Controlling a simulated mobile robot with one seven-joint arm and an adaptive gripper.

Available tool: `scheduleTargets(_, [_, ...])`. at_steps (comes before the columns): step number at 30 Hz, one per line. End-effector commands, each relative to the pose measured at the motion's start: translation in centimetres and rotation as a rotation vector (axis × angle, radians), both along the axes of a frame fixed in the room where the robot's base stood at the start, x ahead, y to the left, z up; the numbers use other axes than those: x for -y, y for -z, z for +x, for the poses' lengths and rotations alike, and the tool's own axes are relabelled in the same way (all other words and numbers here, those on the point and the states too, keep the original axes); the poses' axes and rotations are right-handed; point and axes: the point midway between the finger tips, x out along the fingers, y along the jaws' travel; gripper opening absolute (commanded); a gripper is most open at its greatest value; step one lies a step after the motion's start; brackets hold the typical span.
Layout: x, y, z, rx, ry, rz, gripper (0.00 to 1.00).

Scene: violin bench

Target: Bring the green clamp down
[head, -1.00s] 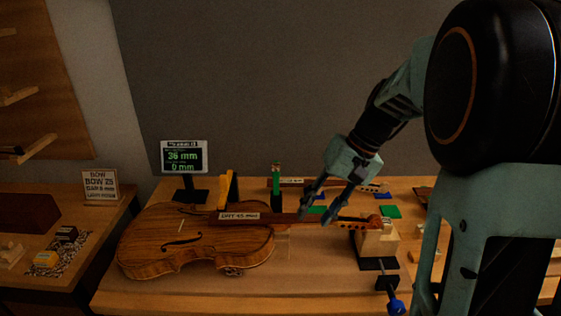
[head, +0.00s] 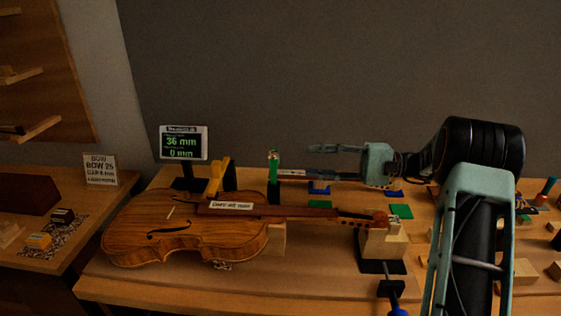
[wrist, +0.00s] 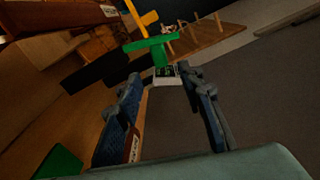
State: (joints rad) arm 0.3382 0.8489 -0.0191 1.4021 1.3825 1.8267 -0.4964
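The green clamp (head: 273,166) stands upright at the back of the bench, behind the violin (head: 185,228). In the wrist view the green clamp (wrist: 152,43) shows as a crossbar with a short stem, beyond my fingertips and roughly in line with the gap between them. My gripper (head: 312,148) points left, level with or a little above the clamp's top, and is to its right. In the wrist view my gripper (wrist: 160,75) has its two fingers apart with nothing between them.
A wooden block (head: 381,245) supports the violin's scroll end. A green pad (head: 401,211) lies on the bench. The air above the violin is free.

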Motion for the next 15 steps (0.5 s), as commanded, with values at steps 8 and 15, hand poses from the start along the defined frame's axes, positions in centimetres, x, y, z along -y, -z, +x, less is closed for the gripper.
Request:
scheduleTargets(8, [-5.1,-0.2,0.0,0.000,-0.005,-0.002,0.35])
scheduleTargets(15, [-8.9,-0.1,0.2,0.000,-0.003,-0.004,0.35])
